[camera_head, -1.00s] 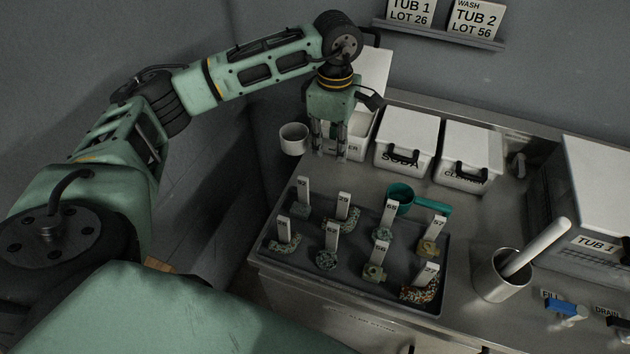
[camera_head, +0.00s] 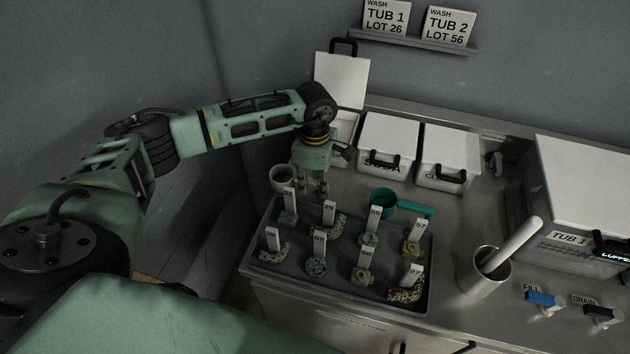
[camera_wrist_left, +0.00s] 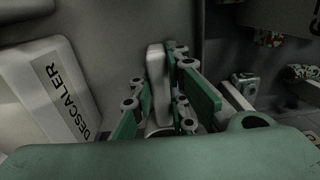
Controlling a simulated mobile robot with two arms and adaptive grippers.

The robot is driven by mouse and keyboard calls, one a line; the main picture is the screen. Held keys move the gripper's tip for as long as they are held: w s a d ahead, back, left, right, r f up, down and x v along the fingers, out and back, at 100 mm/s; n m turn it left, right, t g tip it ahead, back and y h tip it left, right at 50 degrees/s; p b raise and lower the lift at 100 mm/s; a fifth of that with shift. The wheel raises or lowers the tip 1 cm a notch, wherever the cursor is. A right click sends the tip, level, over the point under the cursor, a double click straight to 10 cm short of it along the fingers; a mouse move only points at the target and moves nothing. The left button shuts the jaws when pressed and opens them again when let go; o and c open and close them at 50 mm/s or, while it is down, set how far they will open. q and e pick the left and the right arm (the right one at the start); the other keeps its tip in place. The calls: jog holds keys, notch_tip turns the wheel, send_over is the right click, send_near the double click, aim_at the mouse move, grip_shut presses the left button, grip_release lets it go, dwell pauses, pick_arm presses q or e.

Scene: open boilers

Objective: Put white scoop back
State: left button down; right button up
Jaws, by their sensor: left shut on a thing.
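The white scoop (camera_head: 283,178) is a round cup at the left end of the counter, just behind the tray. My left gripper (camera_head: 313,186) points down beside the cup, to its right. In the left wrist view its fingers (camera_wrist_left: 165,95) are closed on the scoop's pale upright-looking handle (camera_wrist_left: 156,78). I cannot tell how high the scoop is above the counter. The descaler box (camera_head: 347,124) stands behind the gripper with its white lid (camera_head: 341,78) raised; its label shows in the left wrist view (camera_wrist_left: 62,92). My right gripper is not in view.
A dark tray (camera_head: 337,284) with several numbered tagged samples lies in front. A teal scoop (camera_head: 415,210) lies at its back edge. Closed soda (camera_head: 389,140) and second white (camera_head: 449,150) boxes stand right of the descaler. A metal cup (camera_head: 484,277) with a white rod stands farther right.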

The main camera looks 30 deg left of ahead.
pick_arm(q)
jog(key=shift+f, duration=0.1)
jog(key=shift+f, duration=0.15)
jog(key=c, duration=1.7)
grip_release()
jog(key=shift+r, duration=0.35)
jog(key=shift+w+r, duration=0.1)
jog(key=shift+r, duration=0.15)
notch_tip(320, 180, up, 11)
jog(key=b, duration=0.4)
jog(key=shift+r, duration=0.2)
